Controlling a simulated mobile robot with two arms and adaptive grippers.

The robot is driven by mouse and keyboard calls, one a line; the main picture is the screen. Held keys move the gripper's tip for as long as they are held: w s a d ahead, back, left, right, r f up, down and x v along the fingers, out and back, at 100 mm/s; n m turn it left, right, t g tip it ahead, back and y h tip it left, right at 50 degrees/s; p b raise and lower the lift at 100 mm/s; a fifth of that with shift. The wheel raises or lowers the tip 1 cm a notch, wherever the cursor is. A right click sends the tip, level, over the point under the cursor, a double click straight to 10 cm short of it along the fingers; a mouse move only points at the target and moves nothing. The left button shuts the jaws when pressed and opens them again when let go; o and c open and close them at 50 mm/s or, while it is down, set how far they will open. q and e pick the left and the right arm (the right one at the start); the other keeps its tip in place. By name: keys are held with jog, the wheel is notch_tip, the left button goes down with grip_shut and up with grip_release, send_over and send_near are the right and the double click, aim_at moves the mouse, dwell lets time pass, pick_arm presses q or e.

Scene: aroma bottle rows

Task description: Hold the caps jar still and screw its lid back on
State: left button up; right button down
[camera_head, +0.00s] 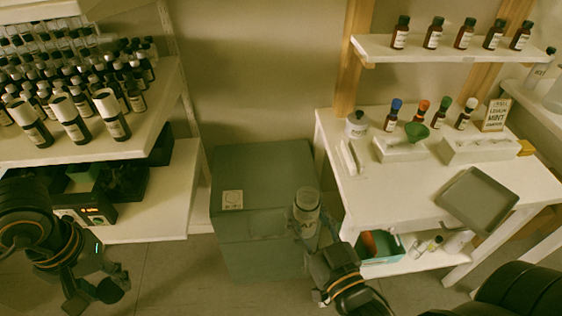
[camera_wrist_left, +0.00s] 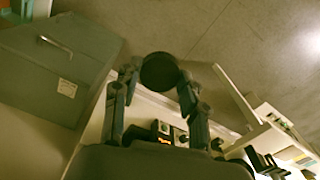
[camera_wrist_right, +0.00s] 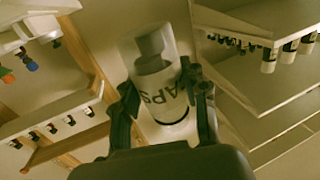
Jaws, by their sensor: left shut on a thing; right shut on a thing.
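The caps jar (camera_head: 306,207) is a pale, see-through jar with a dark-lettered label, held in front of the grey-green cabinet in the head view. My right gripper (camera_head: 308,238) is shut on it. In the right wrist view the jar (camera_wrist_right: 157,85) sits between the two fingers, with part of "CAPS" readable. No lid shows on its top. My left gripper (camera_head: 100,288) is low at the left, well apart from the jar. In the left wrist view it is shut on a dark round lid (camera_wrist_left: 160,72).
The grey-green cabinet (camera_head: 262,168) stands between the left bottle shelf (camera_head: 150,125) and the white right table (camera_head: 335,150). A grey tray (camera_head: 478,200) lies at that table's front edge. A green bin (camera_head: 385,250) is on the shelf below.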

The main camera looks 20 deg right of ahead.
jog(key=w+a+n+g+y, duration=0.2)
jog(key=w+a+n+y, duration=0.1)
jog(key=a, duration=0.4)
jog(key=w+a+r+n+g+y, duration=0.1)
jog(key=w+a+n+g+y, duration=0.1)
jog(key=a+n+y, duration=0.3)
jog(key=w+a+y, duration=0.1)
jog(key=a+y, duration=0.1)
jog(key=y, duration=0.1)
jog(key=shift+y, duration=0.3)
pick_arm(q)
jog(key=w+d+r+m, duration=0.2)
jog(key=d+r, duration=0.6)
jog(key=d, duration=0.4)
jog(key=w+d+r+m, duration=0.2)
jog(key=w+d+r, duration=0.2)
jog(key=d+r, duration=0.4)
jog(key=d, duration=0.3)
jog(key=shift+w+d+r, duration=0.2)
jog(key=shift+d, duration=0.2)
jog(key=shift+f, duration=2.05)
jog(key=shift+f, duration=0.85)
